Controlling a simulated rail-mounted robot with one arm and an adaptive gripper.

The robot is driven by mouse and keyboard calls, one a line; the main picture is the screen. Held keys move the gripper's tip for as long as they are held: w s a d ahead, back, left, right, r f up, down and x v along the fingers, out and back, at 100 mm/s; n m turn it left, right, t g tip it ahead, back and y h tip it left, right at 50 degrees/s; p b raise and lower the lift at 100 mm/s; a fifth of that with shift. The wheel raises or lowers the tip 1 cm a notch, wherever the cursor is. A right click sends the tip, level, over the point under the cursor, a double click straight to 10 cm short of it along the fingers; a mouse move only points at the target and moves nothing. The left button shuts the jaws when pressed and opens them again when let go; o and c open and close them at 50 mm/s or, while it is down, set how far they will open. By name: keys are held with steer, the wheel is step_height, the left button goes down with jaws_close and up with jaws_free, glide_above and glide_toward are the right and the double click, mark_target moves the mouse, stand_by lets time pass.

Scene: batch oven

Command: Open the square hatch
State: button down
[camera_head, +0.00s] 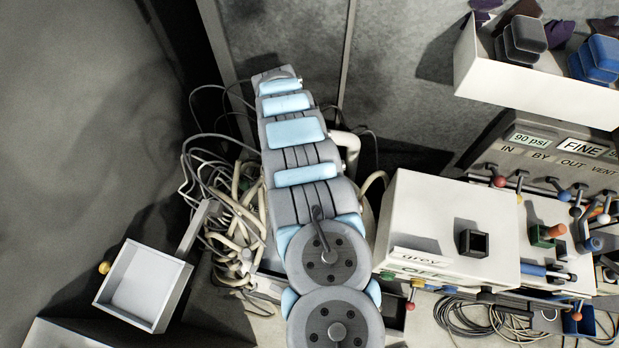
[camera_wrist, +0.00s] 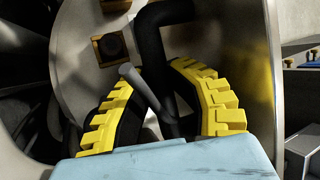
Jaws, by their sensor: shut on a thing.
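In the wrist view, the yellow ridged fingers of my gripper (camera_wrist: 152,80) stand on either side of a black bent handle (camera_wrist: 155,52) and are shut on it. A grey rod (camera_wrist: 136,78) slants down across the handle between the fingers. Behind is a pale plate with a curved edge (camera_wrist: 72,62), with a small orange-framed square (camera_wrist: 110,46) on it. I cannot tell if this plate is the square hatch. In the head view, my arm runs up the middle and my gripper is not visible.
In the head view, a white square tray-like box (camera_head: 178,300) stands at lower left, beside bundled cables (camera_head: 225,205). A white box (camera_head: 440,215) and a valve panel (camera_head: 500,160) with coloured knobs fill the right. A white shelf (camera_head: 535,90) holds blue and dark blocks.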

stand_by(0.3)
steer(key=c, duration=0.9)
jaws_free()
steer(key=shift+d, duration=0.1)
steer(key=shift+v, duration=3.7)
